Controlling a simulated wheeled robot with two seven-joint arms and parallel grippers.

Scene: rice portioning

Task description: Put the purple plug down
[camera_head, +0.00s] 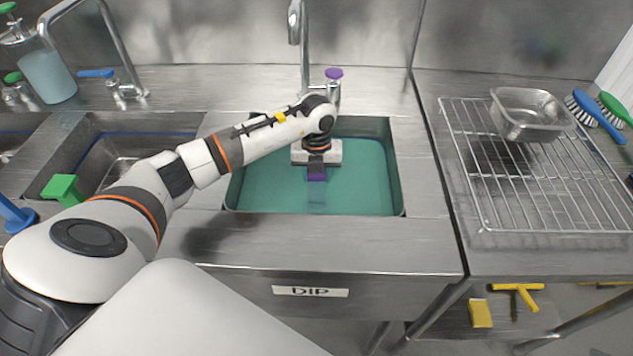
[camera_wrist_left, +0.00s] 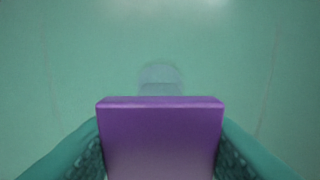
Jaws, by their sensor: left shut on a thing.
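The purple plug (camera_head: 317,174) is in my left gripper (camera_head: 317,165), over the right-hand sink basin filled with teal liquid (camera_head: 365,185). In the left wrist view the purple plug (camera_wrist_left: 160,135) shows as a purple block between the two fingers, which are shut on it. Below it a pale round shape (camera_wrist_left: 161,78) shows faintly through the liquid; I cannot tell for certain what it is. Whether the plug's lower end is under the liquid is not clear. My right gripper is in neither view.
A tap (camera_head: 297,30) and a purple-topped knob (camera_head: 334,75) stand behind the basin.

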